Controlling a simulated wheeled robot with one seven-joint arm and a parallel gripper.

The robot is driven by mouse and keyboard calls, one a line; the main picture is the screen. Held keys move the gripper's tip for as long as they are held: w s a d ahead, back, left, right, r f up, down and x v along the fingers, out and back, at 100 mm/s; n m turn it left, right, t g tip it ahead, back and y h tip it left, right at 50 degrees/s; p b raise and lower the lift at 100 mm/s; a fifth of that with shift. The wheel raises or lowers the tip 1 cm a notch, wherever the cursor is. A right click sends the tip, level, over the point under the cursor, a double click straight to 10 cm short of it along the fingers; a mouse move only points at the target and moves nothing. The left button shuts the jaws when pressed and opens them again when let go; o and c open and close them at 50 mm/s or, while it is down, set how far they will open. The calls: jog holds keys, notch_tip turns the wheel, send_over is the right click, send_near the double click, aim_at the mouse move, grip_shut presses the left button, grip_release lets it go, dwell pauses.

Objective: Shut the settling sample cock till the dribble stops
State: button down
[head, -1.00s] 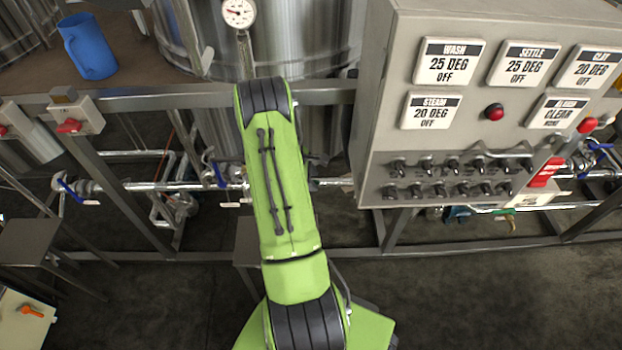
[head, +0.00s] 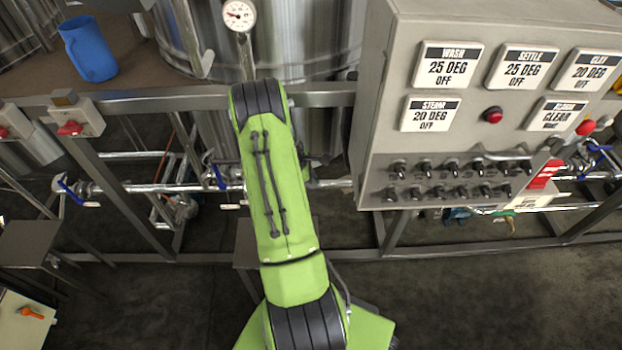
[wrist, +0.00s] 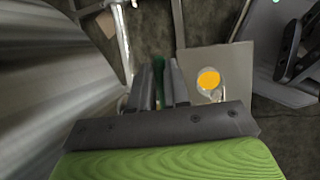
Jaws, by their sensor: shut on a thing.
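In the wrist view my gripper (wrist: 161,68) is shut on a narrow dark green handle (wrist: 158,76), which looks like the lever of the settling sample cock. The cock's body and spout are mostly hidden behind the jaws, and I cannot make out the dribble. To the right of the jaws, a round vessel with yellow-orange contents (wrist: 208,79) stands on a grey stand top (wrist: 227,62). In the head view my own arm hides the gripper and the cock.
A steel tank wall (wrist: 45,100) fills the left of the wrist view. In the head view a grey control panel (head: 380,110) stands right of my arm. Pipework with blue-handled valves (head: 217,177) runs behind it. A blue jug (head: 90,50) stands on the upper deck.

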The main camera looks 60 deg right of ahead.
jog(key=c, duration=1.1)
grip_release()
jog(key=shift+r, duration=0.1)
jog(key=p+v, duration=0.4)
jog(key=v, duration=1.1)
jog(key=shift+r, duration=0.25)
jog(key=shift+w+a, duration=0.1)
jog(key=shift+w, duration=0.05)
